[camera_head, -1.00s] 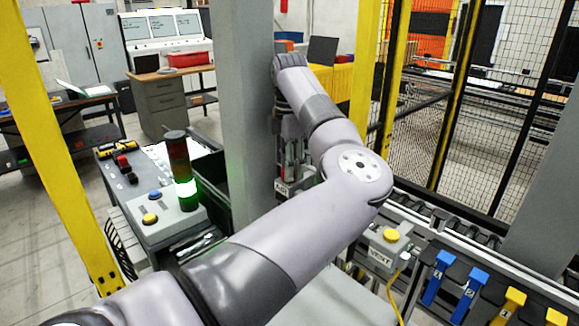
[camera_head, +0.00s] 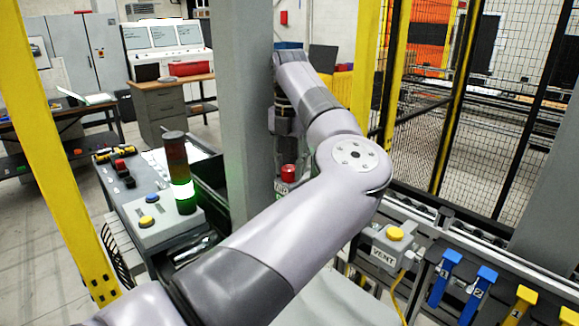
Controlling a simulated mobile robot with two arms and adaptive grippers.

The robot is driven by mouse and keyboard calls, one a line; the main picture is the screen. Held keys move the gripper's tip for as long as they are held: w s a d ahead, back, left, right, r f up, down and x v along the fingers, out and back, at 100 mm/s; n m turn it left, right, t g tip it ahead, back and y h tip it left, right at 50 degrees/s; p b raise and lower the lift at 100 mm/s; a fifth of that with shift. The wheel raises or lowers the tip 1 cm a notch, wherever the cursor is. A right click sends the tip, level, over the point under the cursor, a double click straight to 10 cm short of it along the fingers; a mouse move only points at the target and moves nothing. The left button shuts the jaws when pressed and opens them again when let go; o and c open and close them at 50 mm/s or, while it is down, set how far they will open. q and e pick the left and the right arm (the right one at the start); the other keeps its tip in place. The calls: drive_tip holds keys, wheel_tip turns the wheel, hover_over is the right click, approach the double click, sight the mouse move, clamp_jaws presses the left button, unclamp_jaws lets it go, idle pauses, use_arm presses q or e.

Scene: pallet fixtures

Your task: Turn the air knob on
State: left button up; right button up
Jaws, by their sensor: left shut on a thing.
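The air knob (camera_head: 288,173) is a small red knob on a grey box beside the grey post, near the middle of the view. My left gripper (camera_head: 286,158) points down from above it and is shut on it. The fingertips are small and dark here, and their contact is partly hidden. My left forearm covers the lower part of the box. My right gripper is not in view.
The grey post (camera_head: 247,90) stands close left of my gripper. A VENT box (camera_head: 384,255) with a yellow button (camera_head: 395,233) is at the lower right, near blue and yellow clamps (camera_head: 481,282). A signal tower (camera_head: 179,170) stands on the left console.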

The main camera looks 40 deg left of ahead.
sight(290, 168)
use_arm(q)
drive_tip(key=shift+r+n, duration=0.1)
drive_tip(key=shift+n, duration=0.5)
drive_tip(key=o, duration=1.2)
drive_tip(key=shift+c, duration=0.2)
wheel_tip(290, 168, up, 12)
idle(0.4)
